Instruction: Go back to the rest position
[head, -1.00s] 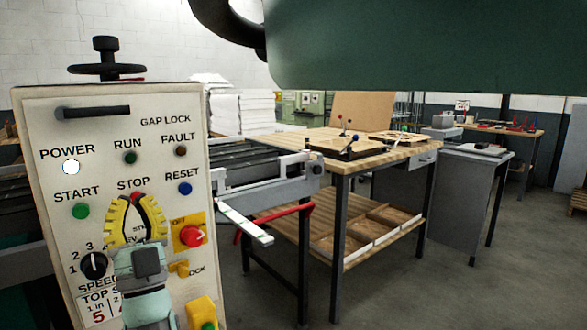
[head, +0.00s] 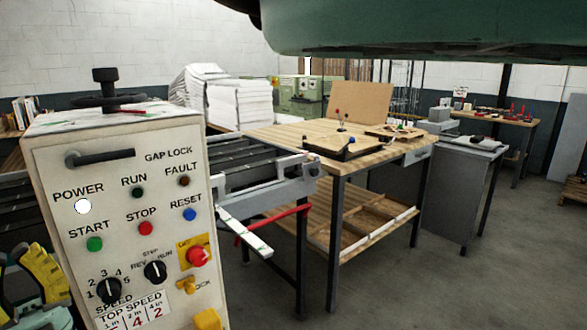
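My gripper (head: 22,268) shows at the lower left edge of the head view, with yellow ribbed fingers on a pale green body. It is partly cut off by the picture edge, so its opening cannot be judged. It is in front of and left of a cream control panel (head: 120,170). The panel carries a green START button (head: 94,244), a red STOP button (head: 146,228), a blue RESET button (head: 189,214) and a lit white POWER lamp (head: 83,206). Nothing is seen held in the gripper.
A red knob on a yellow plate (head: 198,256) juts from the panel. A roller conveyor (head: 240,165) runs behind the panel, beside a wooden workbench (head: 270,135). A grey cabinet (head: 455,195) stands further right. A large green body hangs across the top. The floor at right (head: 520,260) is clear.

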